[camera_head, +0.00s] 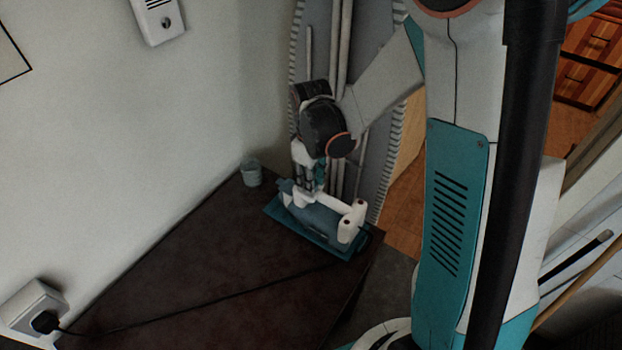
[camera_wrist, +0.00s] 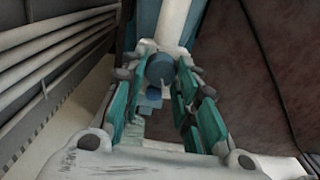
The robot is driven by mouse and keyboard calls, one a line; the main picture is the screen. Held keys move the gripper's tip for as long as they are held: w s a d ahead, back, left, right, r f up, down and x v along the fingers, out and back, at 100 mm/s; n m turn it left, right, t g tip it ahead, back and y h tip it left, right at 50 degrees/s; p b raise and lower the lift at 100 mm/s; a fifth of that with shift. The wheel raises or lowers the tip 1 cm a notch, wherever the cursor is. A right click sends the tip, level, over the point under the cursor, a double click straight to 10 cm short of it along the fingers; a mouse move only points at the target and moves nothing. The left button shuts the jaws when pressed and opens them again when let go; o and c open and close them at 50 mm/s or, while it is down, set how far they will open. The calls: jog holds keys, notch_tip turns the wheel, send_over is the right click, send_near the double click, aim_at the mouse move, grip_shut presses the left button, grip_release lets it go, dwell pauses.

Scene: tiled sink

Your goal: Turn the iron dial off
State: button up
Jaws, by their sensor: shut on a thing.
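The iron (camera_head: 326,216) has a blue-grey body and white parts, and sits on a teal base on the dark tabletop, near its right edge. My gripper (camera_head: 310,180) points down onto the iron from above in the head view. In the wrist view the round blue dial (camera_wrist: 160,68) lies between the fingertips of my gripper (camera_wrist: 158,76), below a white part of the iron. The fingers are closed on the dial's sides. The dial is hidden in the head view, and its setting cannot be read.
The dark tabletop (camera_head: 200,270) is mostly clear. A small grey cup (camera_head: 251,173) stands near the wall, left of the iron. A black cord crosses the table to a plug in a white wall socket (camera_head: 33,307). An upright ironing board stands behind.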

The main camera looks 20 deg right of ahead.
jog(key=shift+n, duration=0.6)
jog(key=o, duration=1.1)
notch_tip(320, 180, up, 12)
jog(key=shift+c, duration=0.2)
